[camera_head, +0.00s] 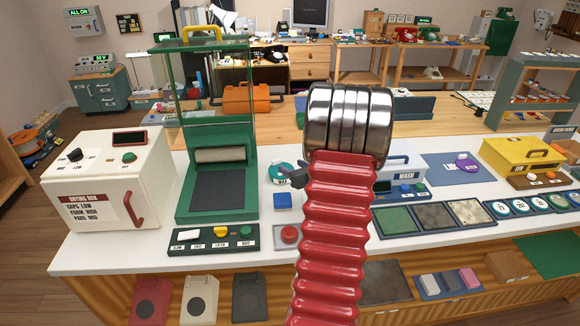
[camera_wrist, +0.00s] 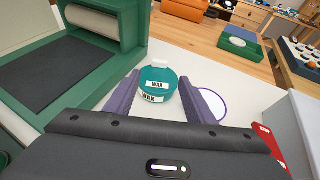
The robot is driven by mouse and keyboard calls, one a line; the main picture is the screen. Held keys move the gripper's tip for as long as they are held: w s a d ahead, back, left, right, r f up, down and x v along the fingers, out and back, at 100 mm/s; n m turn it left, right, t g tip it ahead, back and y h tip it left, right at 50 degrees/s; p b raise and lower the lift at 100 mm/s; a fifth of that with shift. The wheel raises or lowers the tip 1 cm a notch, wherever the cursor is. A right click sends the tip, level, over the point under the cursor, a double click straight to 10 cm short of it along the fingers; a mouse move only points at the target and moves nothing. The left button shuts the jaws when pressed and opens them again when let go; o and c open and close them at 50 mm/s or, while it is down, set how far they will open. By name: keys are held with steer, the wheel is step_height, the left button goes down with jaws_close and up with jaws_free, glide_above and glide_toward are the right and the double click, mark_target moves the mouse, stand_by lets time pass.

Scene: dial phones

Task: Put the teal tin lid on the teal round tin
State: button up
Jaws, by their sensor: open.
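The teal round tin (camera_wrist: 143,101) stands on the white counter in the wrist view, with a WAX label on its side. A teal disc with its own WAX label, which looks like the teal tin lid (camera_wrist: 166,77), covers its top. I cannot tell whether it is fully seated. My gripper (camera_wrist: 160,78) is open, its purple fingers on the left and right of the tin and lid, apparently with nothing gripped. In the head view the teal tin (camera_head: 279,170) shows left of my red arm, partly hidden by my gripper (camera_head: 296,178).
A white disc with a purple rim (camera_wrist: 212,104) lies just right of my right finger. The green press (camera_wrist: 98,78) stands close on the left. In the head view a blue block (camera_head: 282,201) and a red button (camera_head: 289,234) sit in front of the tin.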

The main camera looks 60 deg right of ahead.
steer(key=shift+a+r, duration=0.1)
stand_by(0.7)
steer(key=w+a+r+n+y, duration=0.3)
steer(key=w+a+r+n, duration=0.15)
steer(key=a, duration=0.45)
steer(key=w+a+r+n+y, duration=0.3)
steer(key=w+a+r+n, duration=0.15)
steer(key=a, duration=0.55)
steer(key=a+r+n+g+y, duration=0.1)
steer(key=a+r+n+y, duration=0.2)
steer(key=a+n, duration=0.95)
steer(key=s+a+r+n+g+y, duration=0.15)
steer(key=s+a+n, duration=0.3)
steer(key=a, duration=0.55)
steer(key=s+a+n+g, duration=0.3)
steer(key=s+a, duration=0.2)
steer(key=a, duration=0.5)
steer(key=s+a+r+n+h, duration=0.1)
steer(key=s+a+n+h, duration=0.2)
steer(key=s+n, duration=0.9)
steer(key=shift+s+a+r+g+h, duration=0.25)
steer(key=shift+g+h, duration=0.2)
steer(key=shift+h, duration=0.4)
